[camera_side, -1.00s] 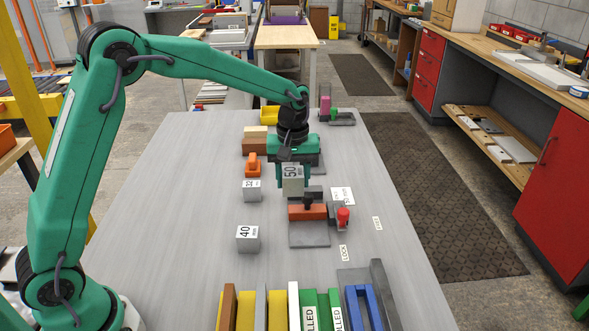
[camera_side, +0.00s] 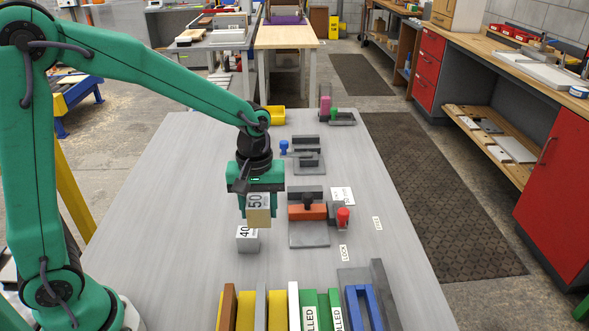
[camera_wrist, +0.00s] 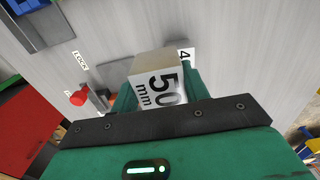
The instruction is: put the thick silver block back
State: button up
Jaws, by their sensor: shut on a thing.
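My gripper (camera_side: 258,208) is shut on a thick silver block marked 50 (camera_side: 258,212), held above the grey table left of the clamp fixture. The wrist view shows the block (camera_wrist: 158,88) between my green fingers, its label reading 50 mm. A smaller silver block marked 40 (camera_side: 246,241) stands on the table just in front of and below the held block, partly covered by it. The 32 block seen earlier is hidden behind my gripper. I cannot tell the exact gap between the held block and the table.
A clamp fixture (camera_side: 309,236) holding an orange bar (camera_side: 309,212), with a red knob (camera_side: 343,216), stands to the right. Another grey fixture (camera_side: 309,165) and a blue knob (camera_side: 283,147) are behind. Coloured boards (camera_side: 305,305) stand in a row at the front. The table's left is clear.

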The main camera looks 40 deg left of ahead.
jog(key=w+a+f, duration=0.1)
jog(key=a+f, duration=0.1)
jog(key=a, duration=0.1)
jog(key=w+a+f, duration=0.2)
jog(key=a, duration=0.2)
jog(key=w+a+f, duration=0.2)
jog(key=a+f, duration=0.1)
jog(key=shift+a, duration=0.3)
jog(key=shift+f, duration=0.1)
jog(key=shift+f, duration=1.9)
jog(key=shift+f, duration=0.1)
jog(key=o, duration=1.3)
jog(key=shift+o, duration=0.2)
